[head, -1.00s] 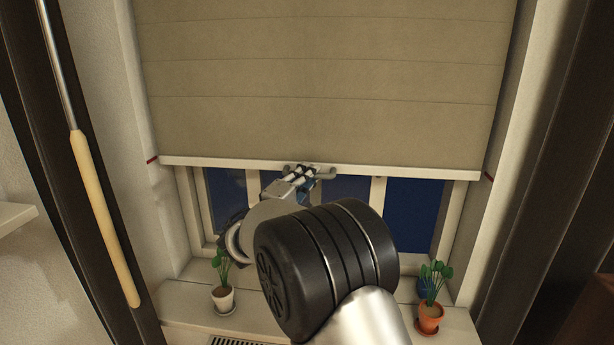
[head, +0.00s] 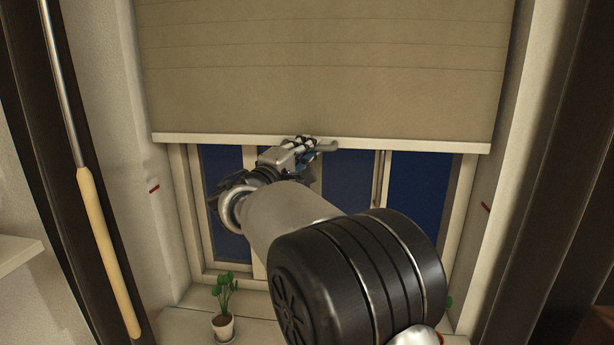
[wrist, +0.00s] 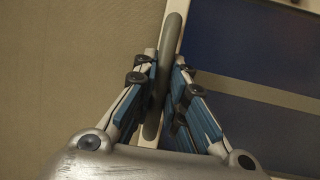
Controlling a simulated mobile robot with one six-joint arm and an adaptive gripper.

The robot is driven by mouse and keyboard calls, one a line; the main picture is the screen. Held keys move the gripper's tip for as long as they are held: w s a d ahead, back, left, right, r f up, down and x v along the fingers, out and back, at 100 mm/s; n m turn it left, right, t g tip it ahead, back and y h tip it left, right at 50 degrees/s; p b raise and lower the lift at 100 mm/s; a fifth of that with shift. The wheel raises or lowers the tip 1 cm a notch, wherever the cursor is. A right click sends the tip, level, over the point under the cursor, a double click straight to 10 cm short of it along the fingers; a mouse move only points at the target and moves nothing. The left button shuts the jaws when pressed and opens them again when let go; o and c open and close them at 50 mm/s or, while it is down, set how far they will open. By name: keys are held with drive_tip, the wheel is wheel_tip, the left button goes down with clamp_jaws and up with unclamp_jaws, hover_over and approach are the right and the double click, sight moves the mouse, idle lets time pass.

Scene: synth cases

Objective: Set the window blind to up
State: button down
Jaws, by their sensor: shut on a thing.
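The beige window blind (head: 320,75) covers the upper part of the window, and its pale bottom bar (head: 220,138) hangs level across it. A small grey handle (head: 328,146) is at the middle of the bar. My gripper (head: 303,145) is at this handle, its fingers closed around it. In the wrist view the long grey handle (wrist: 172,40) runs between the two blue-padded fingers of my gripper (wrist: 165,85), with the blind fabric (wrist: 70,60) to the left. The bar is above the red marks on both window reveals.
A red mark (head: 154,189) is on the left reveal and another (head: 486,208) on the right. A potted plant (head: 223,325) stands on the sill (head: 180,325). A wooden-handled pole (head: 108,250) hangs at the left. My arm hides the lower right sill.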

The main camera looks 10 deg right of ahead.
wheel_tip(320, 180, up, 19)
drive_tip(key=p, duration=0.8)
drive_tip(key=shift+r, duration=0.15)
drive_tip(key=c, duration=1.6)
unclamp_jaws()
drive_tip(key=shift+a, duration=0.1)
drive_tip(key=v, duration=1.2)
